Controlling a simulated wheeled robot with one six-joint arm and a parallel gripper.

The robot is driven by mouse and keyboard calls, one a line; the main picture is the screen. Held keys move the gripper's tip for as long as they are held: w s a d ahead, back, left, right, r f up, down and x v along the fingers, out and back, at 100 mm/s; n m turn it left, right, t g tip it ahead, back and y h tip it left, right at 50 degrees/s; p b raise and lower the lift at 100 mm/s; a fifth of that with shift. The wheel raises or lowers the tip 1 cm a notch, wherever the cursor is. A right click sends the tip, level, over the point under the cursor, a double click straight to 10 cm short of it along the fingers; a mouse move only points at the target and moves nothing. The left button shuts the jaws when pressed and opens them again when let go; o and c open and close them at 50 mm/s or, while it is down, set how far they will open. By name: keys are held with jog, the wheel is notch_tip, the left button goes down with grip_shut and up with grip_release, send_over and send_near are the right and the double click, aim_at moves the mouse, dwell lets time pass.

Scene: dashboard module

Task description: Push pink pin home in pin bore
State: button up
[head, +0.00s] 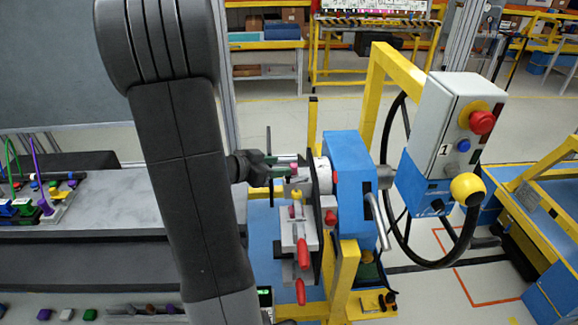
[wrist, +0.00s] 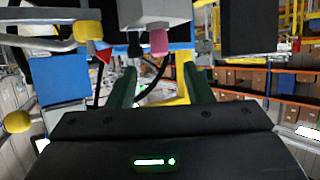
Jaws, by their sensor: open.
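The pink pin (wrist: 159,42) sticks out of a grey block (wrist: 154,10) at the top of the wrist view. In the head view my gripper (head: 283,164) is at the upper left of the fixture, above the pink spot. The bore itself is hidden.
A black pin (wrist: 134,45) stands left of the pink one, and a yellow knob (wrist: 89,30) farther left. Red handles (head: 303,253) hang below on the fixture. A blue housing (head: 348,185) and a control box (head: 455,125) stand to the right.

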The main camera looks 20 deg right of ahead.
aim_at(293, 164)
jog(key=v, duration=0.7)
jog(key=x, duration=1.3)
jog(key=shift+w+d+f+p, duration=0.1)
jog(key=shift+d+f+p, duration=0.05)
jog(key=shift+d+p, duration=0.2)
jog(key=shift+r, duration=0.35)
jog(key=shift+f, duration=0.1)
